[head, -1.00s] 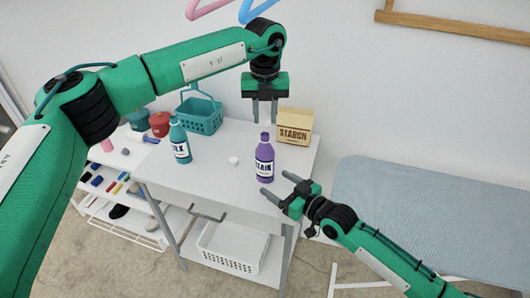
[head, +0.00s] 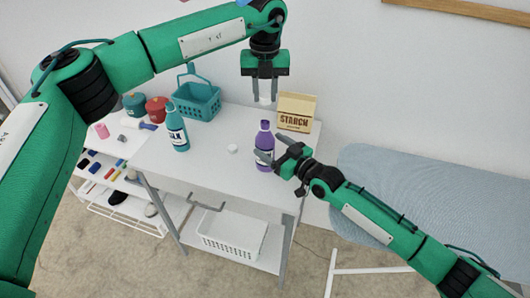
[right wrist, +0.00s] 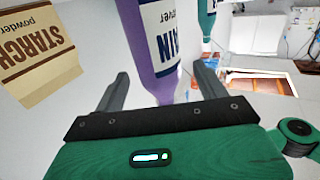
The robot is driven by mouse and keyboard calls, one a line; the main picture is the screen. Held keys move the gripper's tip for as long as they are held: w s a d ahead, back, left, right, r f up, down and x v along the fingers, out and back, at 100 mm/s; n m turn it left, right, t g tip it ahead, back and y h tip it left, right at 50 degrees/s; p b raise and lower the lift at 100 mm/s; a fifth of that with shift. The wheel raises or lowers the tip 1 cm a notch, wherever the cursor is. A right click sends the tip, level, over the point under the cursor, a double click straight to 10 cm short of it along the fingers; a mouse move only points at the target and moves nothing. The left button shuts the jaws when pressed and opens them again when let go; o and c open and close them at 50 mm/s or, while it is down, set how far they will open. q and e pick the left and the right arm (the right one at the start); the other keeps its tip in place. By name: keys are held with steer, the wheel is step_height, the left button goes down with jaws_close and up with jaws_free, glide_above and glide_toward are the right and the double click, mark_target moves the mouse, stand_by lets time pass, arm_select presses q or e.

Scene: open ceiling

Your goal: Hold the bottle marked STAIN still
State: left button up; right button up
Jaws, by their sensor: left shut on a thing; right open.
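The purple bottle marked STAIN (head: 265,134) stands upright near the right front of the table. In the right wrist view the bottle (right wrist: 161,45) appears upside down, with part of its label showing. My right gripper (head: 277,150) is open at the bottle. Its two fingers lie on either side of it, with a gap visible in the wrist view. My left gripper (head: 265,98) is above and behind the bottle, shut on a small white thing (head: 265,100), and stays clear of the bottle.
The white table (head: 205,155) also holds a teal bottle (head: 177,130), a small white round piece (head: 233,149), a STARCH box (head: 296,112) and a teal basket (head: 196,102). A blue ironing board (head: 400,180) is at the right. A white basket (head: 233,233) sits below.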

mark_target(265, 122)
steer(key=shift+x, duration=1.65)
steer(key=c, duration=1.4)
arm_select(q)
steer(key=shift+f, duration=2.5)
arm_select(e)
steer(key=shift+c, duration=0.2)
arm_select(q)
steer(key=shift+f, duration=0.1)
steer(key=shift+f, duration=0.8)
steer(key=shift+f, duration=0.55)
